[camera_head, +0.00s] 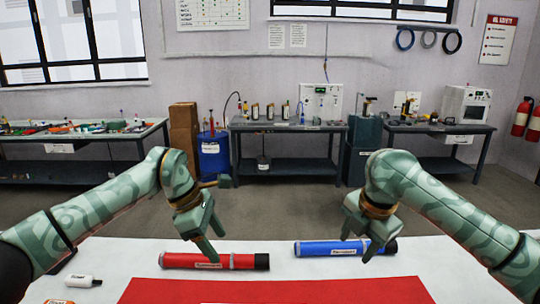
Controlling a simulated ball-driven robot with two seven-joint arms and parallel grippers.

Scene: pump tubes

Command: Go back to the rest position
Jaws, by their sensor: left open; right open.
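A red pump tube (190,261) with a black end cap lies sideways on the white table (120,262). A blue pump tube (313,248) with a black end lies to its right. My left gripper (204,250) is open and empty, pointing down close above or behind the red tube; I cannot tell whether it touches. My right gripper (358,248) is open, pointing down at the blue tube, with its fingers in front of part of it; contact cannot be told.
A red mat (280,291) covers the table's front middle. A white marker-like item (82,281) lies at the left. Beyond the table are open floor, workbenches (290,127), a blue drum (214,158) and red fire extinguishers (522,117).

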